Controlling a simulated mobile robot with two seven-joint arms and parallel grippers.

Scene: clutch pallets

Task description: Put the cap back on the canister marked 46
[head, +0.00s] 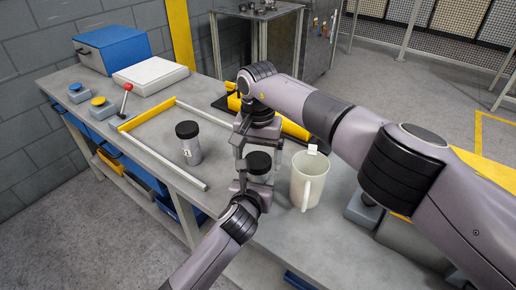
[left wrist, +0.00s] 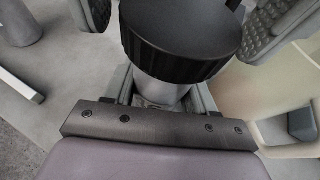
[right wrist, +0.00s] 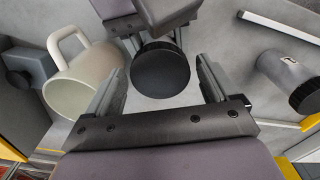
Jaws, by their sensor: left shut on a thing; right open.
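My left gripper (head: 256,186) is shut on a silver canister (head: 259,179), held upright between its fingers. A black cap (head: 259,161) sits on top of this canister; it fills the upper middle of the left wrist view (left wrist: 180,38). My right gripper (head: 257,143) points down from above, open, with one finger on each side of the cap. In the right wrist view the cap (right wrist: 160,68) lies between its fingers, with gaps on both sides. A second canister (head: 191,150) with a black cap stands to the left. I cannot read the number on either canister.
A cream mug (head: 308,182) stands close to the right of the grippers. A yellow and white frame (head: 165,158) lies on the grey bench at the left. Behind it are a white box (head: 150,76), a blue box (head: 112,49) and a red-knobbed lever (head: 127,88).

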